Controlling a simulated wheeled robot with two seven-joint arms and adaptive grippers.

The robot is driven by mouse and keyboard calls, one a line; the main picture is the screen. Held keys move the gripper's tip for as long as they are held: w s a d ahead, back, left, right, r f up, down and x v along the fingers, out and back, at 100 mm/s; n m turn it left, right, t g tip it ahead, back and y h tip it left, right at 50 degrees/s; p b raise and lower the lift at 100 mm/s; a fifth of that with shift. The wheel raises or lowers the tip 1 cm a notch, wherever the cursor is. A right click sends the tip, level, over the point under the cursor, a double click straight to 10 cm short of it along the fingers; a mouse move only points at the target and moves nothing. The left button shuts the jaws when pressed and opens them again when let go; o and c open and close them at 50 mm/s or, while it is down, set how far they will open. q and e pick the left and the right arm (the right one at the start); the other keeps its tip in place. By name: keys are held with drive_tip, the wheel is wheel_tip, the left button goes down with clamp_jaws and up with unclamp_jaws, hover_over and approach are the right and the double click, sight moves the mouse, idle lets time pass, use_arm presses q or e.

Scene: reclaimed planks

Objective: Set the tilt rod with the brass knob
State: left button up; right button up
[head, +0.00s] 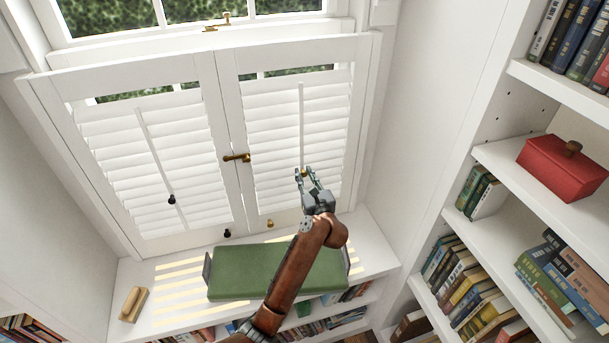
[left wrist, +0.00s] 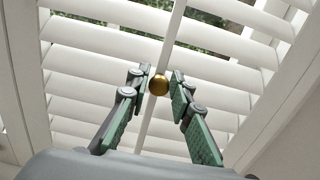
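The right shutter's white tilt rod (head: 301,125) runs down the front of its louvers. In the left wrist view the round brass knob (left wrist: 158,85) sits on the rod (left wrist: 175,25), between the tips of my left gripper (left wrist: 159,82). The fingers are apart, one on each side of the knob. A narrow gap shows at the sides, so the gripper looks open around it. My right gripper is not in view.
A brass latch (head: 237,157) lies where the shutters meet. A small brass knob (head: 270,223) and a black one (head: 227,232) are at the shutters' bottom. Below are a green cushion (head: 235,270) and a wooden brush (head: 133,304). Bookshelves (head: 525,165) stand at right.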

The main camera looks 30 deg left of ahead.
use_arm(q)
drive_tip(key=o, duration=0.3)
drive_tip(key=v, duration=1.2)
idle(0.3)
